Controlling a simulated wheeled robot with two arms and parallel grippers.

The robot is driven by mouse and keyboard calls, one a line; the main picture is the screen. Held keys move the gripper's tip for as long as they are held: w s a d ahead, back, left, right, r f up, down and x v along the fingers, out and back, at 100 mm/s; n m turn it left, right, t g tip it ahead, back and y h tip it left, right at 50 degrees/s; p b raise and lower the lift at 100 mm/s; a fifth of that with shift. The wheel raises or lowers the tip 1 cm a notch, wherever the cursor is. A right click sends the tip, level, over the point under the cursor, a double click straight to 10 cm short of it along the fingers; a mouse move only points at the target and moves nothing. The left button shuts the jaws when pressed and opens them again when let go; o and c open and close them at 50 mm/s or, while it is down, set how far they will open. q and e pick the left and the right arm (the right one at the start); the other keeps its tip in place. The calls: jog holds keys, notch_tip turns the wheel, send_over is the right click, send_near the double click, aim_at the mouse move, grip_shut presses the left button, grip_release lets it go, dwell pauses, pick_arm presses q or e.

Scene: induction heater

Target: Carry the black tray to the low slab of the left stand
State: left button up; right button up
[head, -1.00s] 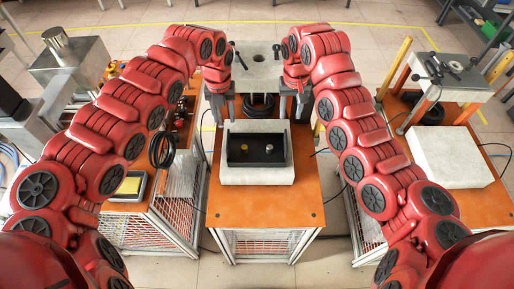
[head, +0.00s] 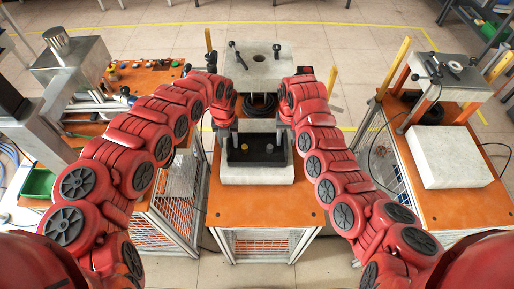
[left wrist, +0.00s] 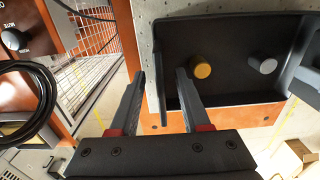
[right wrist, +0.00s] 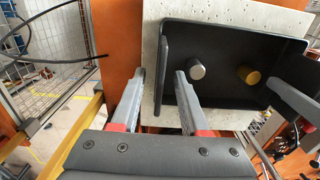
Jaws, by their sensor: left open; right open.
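The black tray (head: 257,157) sits on the pale low slab (head: 257,175) of the middle stand. It holds a gold cylinder (left wrist: 202,66) and a silver cylinder (left wrist: 263,65). My left gripper (head: 226,142) is open at the tray's left end. In the left wrist view its fingers (left wrist: 160,75) straddle the tray's end wall, one inside and one outside. My right gripper (head: 290,142) is open at the right end; its fingers (right wrist: 160,75) likewise straddle that wall. Whether any finger touches the wall cannot be told.
The right stand has an empty low slab (head: 450,157) and a raised plate (head: 448,75) with tools. The middle stand's raised plate (head: 260,65) is behind the tray, with a black coil (head: 260,104) below. A bench with a green bin (head: 38,184) is at the left.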

pick_arm(q)
jog(key=shift+c, duration=0.2)
pick_arm(e)
jog(key=shift+c, duration=0.2)
pick_arm(q)
grip_shut()
pick_arm(e)
grip_shut()
dwell(0.8)
